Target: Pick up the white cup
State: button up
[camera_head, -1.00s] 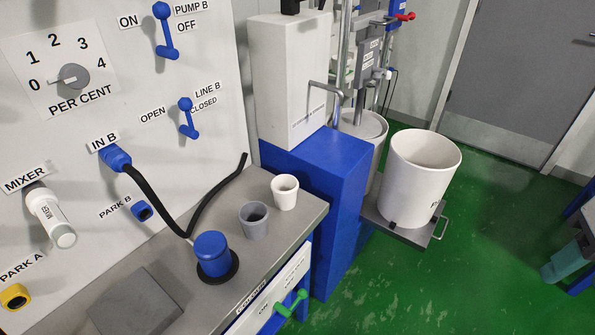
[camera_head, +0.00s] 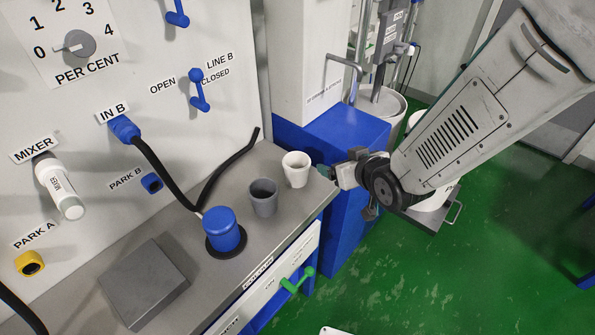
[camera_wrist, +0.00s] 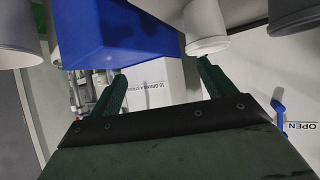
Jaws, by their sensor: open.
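The white cup (camera_head: 296,172) stands upright on the grey bench top, near its right end. In the wrist view, which is upside down, the white cup (camera_wrist: 205,28) is at the top, beside the right finger's tip. My gripper (camera_head: 328,171) is just right of the cup in the head view, at the bench's edge. Its two green fingers (camera_wrist: 160,72) are spread apart with nothing between them. The cup is not between the fingers. In the head view the fingers are small and partly hidden by my wrist.
A grey cup (camera_head: 263,200) stands left of the white cup, with a blue-capped item (camera_head: 221,232) beyond it. A black hose (camera_head: 215,178) lies behind the cups. A blue block (camera_head: 345,140) is beside the bench. A white drum (camera_wrist: 20,30) shows at the wrist view's upper left.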

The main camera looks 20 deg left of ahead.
aim_at(302, 172)
jog(key=s+a+f+y, duration=0.1)
jog(key=a, duration=0.1)
jog(key=s+a+f+n+y, duration=0.1)
jog(key=a+f, duration=0.1)
jog(key=s+a+f, duration=0.1)
jog(key=a, duration=0.1)
jog(key=shift+s+a+f+y, duration=0.15)
jog(key=shift+a+y, duration=0.2)
jog(key=shift+y, duration=0.05)
jog(key=x, duration=0.7)
jog(key=shift+w+a, duration=0.15)
jog(key=shift+w, duration=0.2)
jog(key=c, duration=1.1)
